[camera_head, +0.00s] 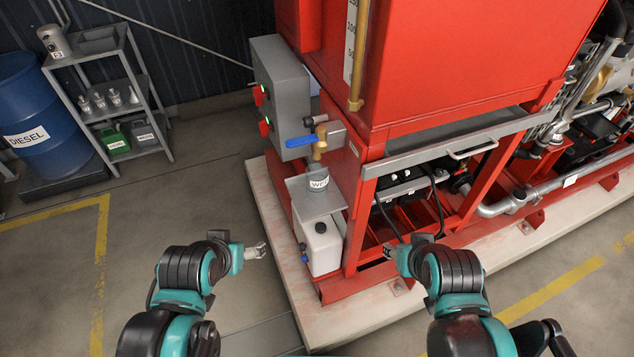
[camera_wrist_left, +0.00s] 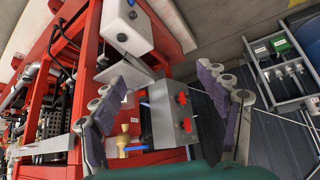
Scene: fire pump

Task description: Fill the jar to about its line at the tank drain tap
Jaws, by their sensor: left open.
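The jar (camera_head: 318,184), a grey cylinder with a white label, stands upright on a small grey shelf (camera_head: 325,206) at the tank's corner. The brass drain tap (camera_head: 320,146) is directly above it, its blue lever (camera_head: 300,141) pointing left. No stream is visible; the jar's line and level cannot be made out. My left gripper (camera_head: 256,251) is open and empty, left of and below the jar. In the left wrist view its fingers (camera_wrist_left: 165,75) are spread, and the brass tap (camera_wrist_left: 123,139) shows beyond them. My right gripper (camera_head: 391,250) is in front of the red frame; its jaws are unclear.
A white canister (camera_head: 321,247) stands below the shelf. A grey control box (camera_head: 285,95) with red knobs is left of the tap. The red tank (camera_head: 440,60) rises behind.

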